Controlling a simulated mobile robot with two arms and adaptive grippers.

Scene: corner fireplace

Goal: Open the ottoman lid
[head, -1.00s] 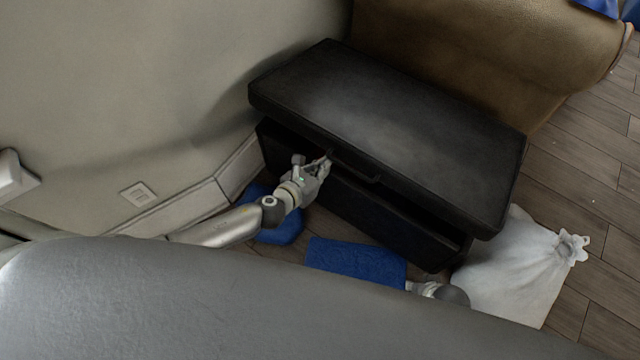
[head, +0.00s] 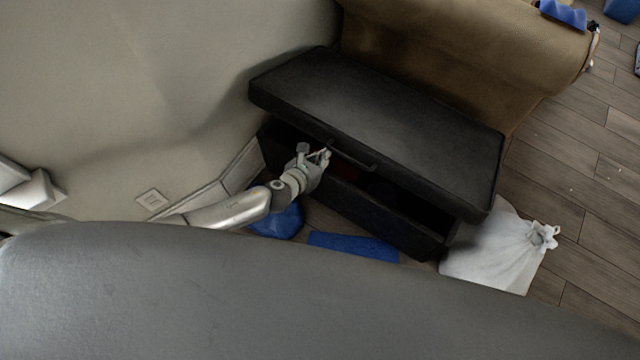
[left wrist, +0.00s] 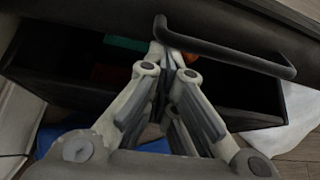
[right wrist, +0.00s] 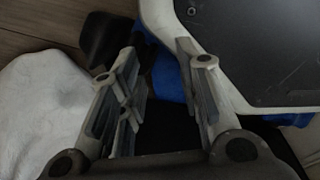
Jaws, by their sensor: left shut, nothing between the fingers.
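The black ottoman (head: 385,222) stands against the wall with its lid (head: 390,115) partly raised, a dark gap along the front. The lid's bar handle (head: 352,158) is on its front edge and shows large in the left wrist view (left wrist: 225,48). My left gripper (head: 326,155) is shut and empty, its fingertips at the handle's left end, just under the lid edge; whether they touch it I cannot tell. Something red (head: 346,172) shows inside the ottoman, and a teal item (left wrist: 122,42) in the left wrist view. My right gripper (right wrist: 158,48) is open and empty near the floor.
A tied white sack (head: 495,250) lies at the ottoman's right end. A blue cushion-like item (head: 278,219) and a flat blue piece (head: 352,246) lie on the floor in front. A brown sofa (head: 450,50) stands behind. Wooden floor at right is mostly clear.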

